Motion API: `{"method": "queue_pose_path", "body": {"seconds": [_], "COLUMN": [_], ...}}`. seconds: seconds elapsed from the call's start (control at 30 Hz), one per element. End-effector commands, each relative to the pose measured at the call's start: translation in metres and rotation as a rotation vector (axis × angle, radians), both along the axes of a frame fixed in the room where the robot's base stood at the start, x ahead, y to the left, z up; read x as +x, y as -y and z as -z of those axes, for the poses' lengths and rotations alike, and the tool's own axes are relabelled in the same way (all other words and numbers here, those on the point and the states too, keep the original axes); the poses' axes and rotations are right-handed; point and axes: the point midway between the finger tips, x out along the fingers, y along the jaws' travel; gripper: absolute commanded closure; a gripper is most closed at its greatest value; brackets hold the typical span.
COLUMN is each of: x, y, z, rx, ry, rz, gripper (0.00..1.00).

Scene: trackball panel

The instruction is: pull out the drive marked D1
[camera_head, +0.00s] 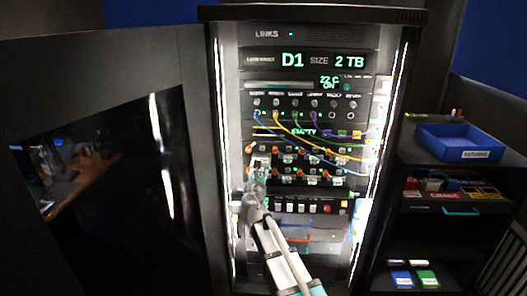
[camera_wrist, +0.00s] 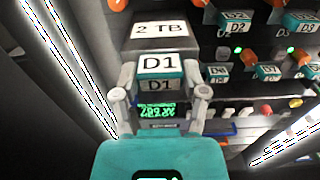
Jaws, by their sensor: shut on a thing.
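The drive marked D1 (camera_wrist: 160,64) is a grey block with a "2 TB" label on top and D1 labels on its front. It shows large in the wrist view, between the two fingers of my gripper (camera_wrist: 161,97). My gripper is shut on it. The drive's top shows, and it stands out in front of the row of other drives; whether its back end is still in the bay is hard to tell. In the head view my gripper (camera_head: 258,168) is at the left end of the drive rows, and the drive is small and unclear there.
Drives marked D2 (camera_wrist: 237,22) and others sit to the right. The rack's display (camera_head: 306,61) reads D1, size 2 TB. Coloured cables (camera_head: 320,142) hang above and right of my gripper. A blue tray (camera_head: 462,142) stands on the right cabinet. An open door (camera_head: 100,130) is at left.

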Motion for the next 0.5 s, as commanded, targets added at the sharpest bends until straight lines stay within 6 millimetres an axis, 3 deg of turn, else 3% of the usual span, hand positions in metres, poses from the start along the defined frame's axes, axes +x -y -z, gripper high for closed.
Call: {"method": "queue_pose_path", "body": {"seconds": [0.5], "x": [-0.019], "y": [-0.001], "z": [0.000], "rx": [0.000], "ry": [0.000], "rz": [0.000], "gripper": [0.93]}}
